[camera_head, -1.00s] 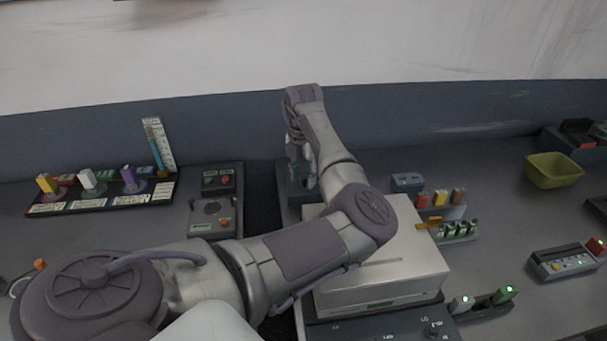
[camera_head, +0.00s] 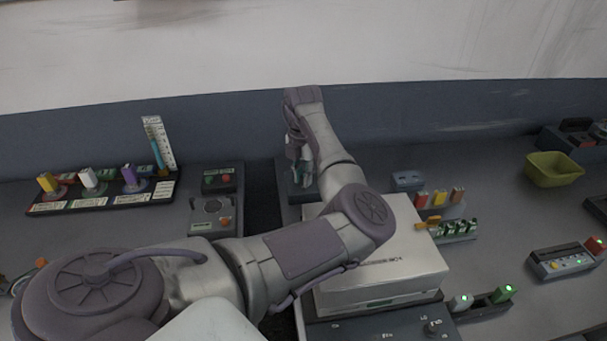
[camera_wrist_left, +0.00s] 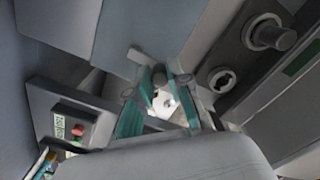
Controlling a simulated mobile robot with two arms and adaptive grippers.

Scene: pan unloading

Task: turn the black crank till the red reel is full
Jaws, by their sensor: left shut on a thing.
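My left gripper (camera_head: 301,176) reaches over the white box to a small dark unit (camera_head: 291,196) near the back wall. In the left wrist view the teal-padded fingers (camera_wrist_left: 163,108) are close together, with a pale piece (camera_wrist_left: 164,102) showing between them. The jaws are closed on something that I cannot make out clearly. I cannot pick out a black crank or a red reel in either view; the gripper and arm hide part of the dark unit. My right gripper is not in view.
My left arm crosses above the white box (camera_head: 407,262). At left stand a tray with coloured blocks (camera_head: 45,208) and a button panel (camera_head: 218,179). A dark gap splits the counters.

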